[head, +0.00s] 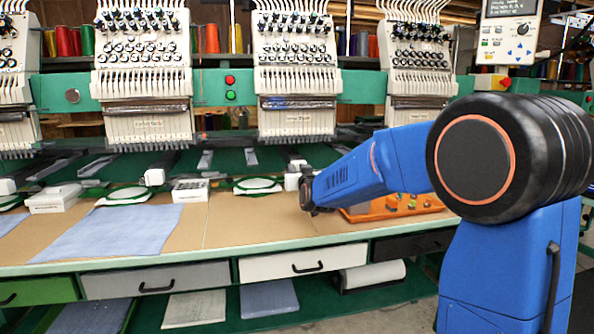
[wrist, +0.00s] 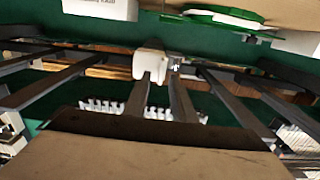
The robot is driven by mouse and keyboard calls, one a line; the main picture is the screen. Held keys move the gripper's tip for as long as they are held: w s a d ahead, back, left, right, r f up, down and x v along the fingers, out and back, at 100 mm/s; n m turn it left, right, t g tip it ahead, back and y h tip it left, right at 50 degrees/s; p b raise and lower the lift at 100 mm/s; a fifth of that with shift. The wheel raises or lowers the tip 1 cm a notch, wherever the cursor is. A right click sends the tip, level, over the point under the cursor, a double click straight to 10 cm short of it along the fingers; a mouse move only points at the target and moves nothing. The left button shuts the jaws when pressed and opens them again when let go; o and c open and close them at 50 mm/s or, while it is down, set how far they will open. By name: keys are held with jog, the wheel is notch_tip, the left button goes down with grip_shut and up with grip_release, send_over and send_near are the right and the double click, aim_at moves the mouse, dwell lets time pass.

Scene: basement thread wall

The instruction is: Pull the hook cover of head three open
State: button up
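Counting from the partly cut-off head at the left, the third embroidery head (head: 296,75) stands just left of my arm. Its hook cover is not clearly distinguishable in either view. A white block (head: 293,180) below this head sits just beyond my gripper (head: 310,208), which hangs low over the table's back part. In the wrist view, my gripper (wrist: 160,78) shows two dark fingers with a gap between them. A white block (wrist: 151,60) appears beyond the fingertips. Whether they touch it is unclear.
An orange tray (head: 385,210) with small coloured parts lies behind my forearm. A green hoop (head: 258,185) and a white box (head: 190,190) sit left of my gripper. Blue cloth (head: 105,232) covers part of the table (head: 240,228). Bare table lies in front.

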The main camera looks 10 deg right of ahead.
grip_shut()
dwell(1.4)
